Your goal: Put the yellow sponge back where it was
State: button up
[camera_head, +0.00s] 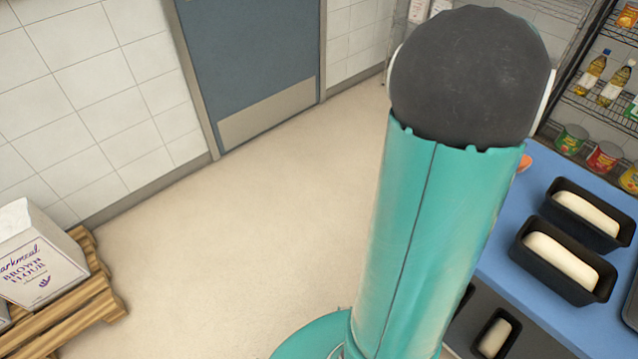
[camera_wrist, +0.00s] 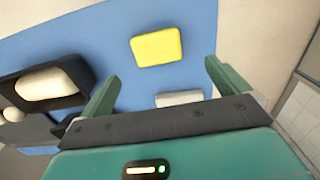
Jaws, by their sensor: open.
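The yellow sponge (camera_wrist: 157,46) lies on a blue surface (camera_wrist: 200,35) in the wrist view, just beyond my fingertips and apart from them. My gripper (camera_wrist: 161,69) is open, with one green finger on each side and nothing held. A small whitish block (camera_wrist: 178,98) shows between the fingers, close to the gripper's dark front edge. The sponge cannot be seen in the head view, where my teal arm hides part of the blue counter (camera_head: 513,238).
Black loaf tins with pale dough (camera_head: 562,259) stand on the counter at right; a dark tin also shows in the wrist view (camera_wrist: 75,72). A wire rack (camera_head: 590,108) holds bottles and cans. A flour bag (camera_head: 40,255) sits on a wooden pallet (camera_head: 95,300). The floor (camera_head: 250,215) is clear.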

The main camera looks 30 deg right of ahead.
jog(key=w+a+r+n+t, duration=0.1)
jog(key=w+a+r+n, duration=0.2)
jog(key=a, duration=0.5)
jog(key=w+a+r+n+t, duration=0.1)
jog(key=w+a+r+n, duration=0.2)
jog(key=a, duration=0.5)
jog(key=w+a+r+n+t, duration=0.1)
jog(key=w+a+n, duration=0.1)
jog(key=w+a, duration=0.45)
jog(key=s+a+r+n+t, duration=0.1)
jog(key=s+a+n, duration=0.2)
jog(key=a, duration=0.6)
jog(key=s+a+r+n+t, duration=0.1)
jog(key=a+n, duration=0.4)
jog(key=a, duration=0.5)
jog(key=shift+s+a+r, duration=0.2)
jog(key=shift+s+r, duration=0.35)
jog(key=shift+s, duration=0.4)
